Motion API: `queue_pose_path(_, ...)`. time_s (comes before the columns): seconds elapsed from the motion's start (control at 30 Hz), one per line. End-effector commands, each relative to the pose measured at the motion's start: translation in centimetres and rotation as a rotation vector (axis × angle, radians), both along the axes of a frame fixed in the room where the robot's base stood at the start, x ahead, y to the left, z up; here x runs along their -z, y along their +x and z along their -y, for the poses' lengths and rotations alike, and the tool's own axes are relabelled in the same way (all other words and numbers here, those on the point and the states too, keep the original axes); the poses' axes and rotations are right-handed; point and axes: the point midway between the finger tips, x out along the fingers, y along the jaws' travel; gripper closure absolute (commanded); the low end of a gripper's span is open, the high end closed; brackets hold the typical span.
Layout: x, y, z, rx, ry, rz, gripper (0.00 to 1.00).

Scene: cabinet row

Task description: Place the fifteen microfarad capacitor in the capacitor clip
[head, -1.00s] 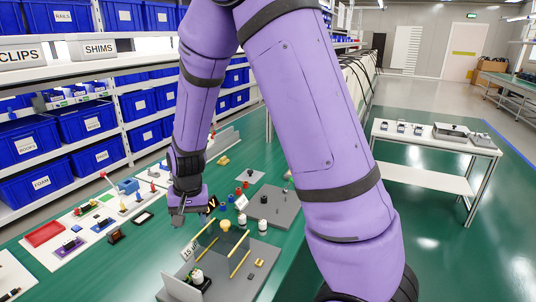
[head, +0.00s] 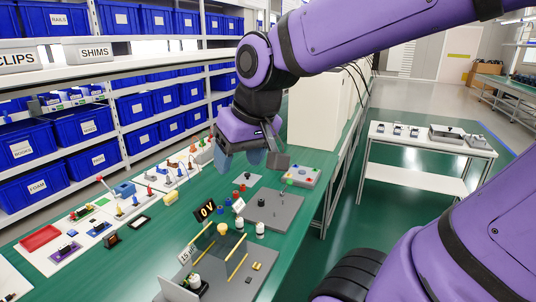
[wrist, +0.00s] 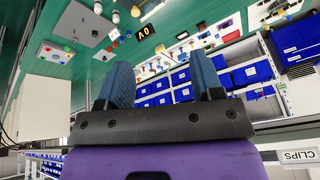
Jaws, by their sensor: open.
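My gripper (head: 252,160) is raised over the far part of the green bench, open and empty. In the wrist view its two blue fingers (wrist: 160,80) stand wide apart with nothing between them. Two small white cylinders with dark parts, a left one (head: 239,221) and a right one (head: 260,229), stand near the grey plates, apart from my gripper. A "15" label (head: 187,253) stands at the near grey plate's left edge; which part it marks is unclear. A white-topped part (head: 195,281) sits in a dark holder on that plate. I cannot identify the capacitor clip for certain.
The near grey plate (head: 222,281) carries yellow bars and a clear panel. Another grey plate (head: 282,210), a "0V" display (head: 204,210) and a white button box (head: 301,176) stand farther back. Small parts line the bench's left. Blue bins (head: 85,120) fill the shelves behind.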

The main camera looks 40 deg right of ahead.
Motion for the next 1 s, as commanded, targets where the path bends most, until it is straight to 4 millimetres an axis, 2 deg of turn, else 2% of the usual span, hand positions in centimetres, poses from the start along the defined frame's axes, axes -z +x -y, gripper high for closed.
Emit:
queue_pose_path(0.1,-1.2,-2.8,0.5,-0.024,-0.036,0.042,0.40)
queue_pose_path(0.33,-2.1,-5.9,1.1,-0.052,-0.086,0.079,0.40)
queue_pose_path(1.0,-2.2,-6.4,1.1,-0.056,-0.094,0.083,0.40)
